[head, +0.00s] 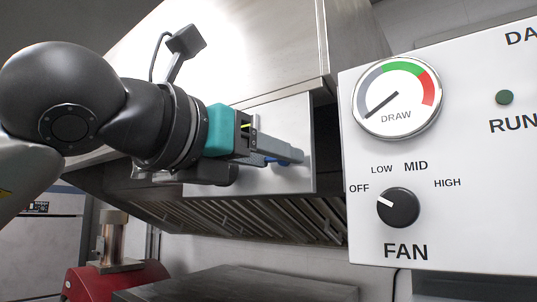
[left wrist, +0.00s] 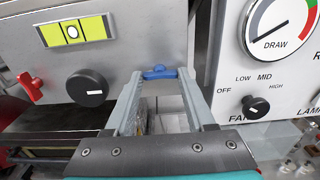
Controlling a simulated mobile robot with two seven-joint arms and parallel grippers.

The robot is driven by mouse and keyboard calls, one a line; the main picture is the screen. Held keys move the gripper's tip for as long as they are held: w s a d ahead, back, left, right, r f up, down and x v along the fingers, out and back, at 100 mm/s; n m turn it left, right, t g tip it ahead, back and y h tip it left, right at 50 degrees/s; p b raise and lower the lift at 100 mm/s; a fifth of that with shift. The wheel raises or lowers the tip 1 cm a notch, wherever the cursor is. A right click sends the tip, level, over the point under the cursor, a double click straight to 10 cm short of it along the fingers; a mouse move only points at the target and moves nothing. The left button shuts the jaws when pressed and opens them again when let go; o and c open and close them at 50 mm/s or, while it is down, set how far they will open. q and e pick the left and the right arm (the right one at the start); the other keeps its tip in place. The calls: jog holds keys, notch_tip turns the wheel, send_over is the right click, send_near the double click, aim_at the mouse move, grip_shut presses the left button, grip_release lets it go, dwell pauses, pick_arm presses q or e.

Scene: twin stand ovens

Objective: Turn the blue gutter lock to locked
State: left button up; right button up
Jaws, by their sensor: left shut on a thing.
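The blue gutter lock (left wrist: 160,72) shows in the left wrist view as a small blue handle with a round middle, lying roughly level across the picture near the lower edge of a grey metal panel. My left gripper (left wrist: 161,76) has its two grey fingers on either side of it and is shut on it. In the head view my left gripper (head: 292,155) reaches in from the left to the hood's panel, and only a bit of blue (head: 272,161) shows by its fingers. No lock marking is readable. My right gripper is in neither view.
A white control panel (head: 450,235) stands close to the right, with a draw gauge (head: 396,98) and a fan knob (head: 398,207) at off. The left wrist view shows a black knob (left wrist: 87,87), a bubble level (left wrist: 75,31) and a red handle (left wrist: 29,87).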

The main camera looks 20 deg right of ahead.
pick_arm(q)
grip_shut()
jog(key=m+b, duration=0.5)
jog(key=m, duration=1.3)
jog(key=shift+r, duration=0.1)
dwell(0.4)
dwell(0.5)
jog(key=o, duration=0.7)
grip_release()
